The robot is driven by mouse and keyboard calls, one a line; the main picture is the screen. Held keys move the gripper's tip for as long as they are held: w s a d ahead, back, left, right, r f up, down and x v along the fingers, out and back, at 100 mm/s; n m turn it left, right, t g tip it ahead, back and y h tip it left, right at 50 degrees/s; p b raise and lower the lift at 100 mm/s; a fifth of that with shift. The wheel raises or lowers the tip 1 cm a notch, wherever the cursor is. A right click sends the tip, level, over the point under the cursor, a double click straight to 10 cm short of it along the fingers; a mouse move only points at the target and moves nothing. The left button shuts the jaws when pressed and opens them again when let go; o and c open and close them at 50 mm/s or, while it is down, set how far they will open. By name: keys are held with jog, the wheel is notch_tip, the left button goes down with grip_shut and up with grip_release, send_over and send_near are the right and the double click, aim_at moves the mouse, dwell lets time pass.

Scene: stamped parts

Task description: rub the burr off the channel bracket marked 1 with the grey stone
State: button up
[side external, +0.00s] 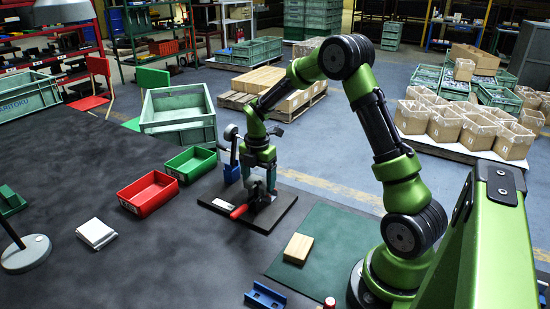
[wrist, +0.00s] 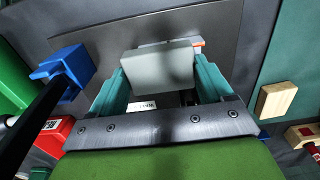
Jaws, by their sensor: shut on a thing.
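My gripper (wrist: 158,82) has its two teal fingers closed on a grey block, which looks like the grey stone (wrist: 157,70), in the wrist view. In the side external view my gripper (side external: 262,168) points down over a dark base board (side external: 285,211) with a red-handled clamp (side external: 239,211). The stone covers much of what lies under it; a grey edge and a small orange patch show behind it. I cannot tell whether the stone touches anything. A blue channel-shaped part (side external: 265,296) lies at the front of the table. No mark 1 is readable.
A blue post (side external: 231,173) with a gauge stands beside the board. Red (side external: 148,193) and green (side external: 190,164) bins lie to the left. A wooden block (side external: 298,248) is on the green mat (side external: 325,236). A white block (side external: 96,233) and a lamp base (side external: 26,253) are further left.

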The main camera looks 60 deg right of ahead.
jog(key=shift+s, duration=2.05)
jog(key=shift+w+r, duration=0.1)
jog(key=shift+w, duration=1.35)
jog(key=shift+w, duration=1.15)
jog(key=shift+s+f, duration=0.15)
jog(key=shift+s, duration=1.15)
jog(key=shift+s+f, duration=0.1)
jog(key=shift+s, duration=1.2)
jog(key=shift+w+r, duration=0.15)
jog(key=shift+w, duration=1.15)
jog(key=shift+w+r, duration=0.1)
jog(key=shift+w, duration=1.2)
jog(key=shift+c, duration=0.4)
jog(key=shift+s+f, duration=0.15)
jog(key=shift+s, duration=1.8)
jog(key=shift+s+f, duration=0.1)
jog(key=shift+s, duration=0.5)
jog(key=shift+w, duration=0.15)
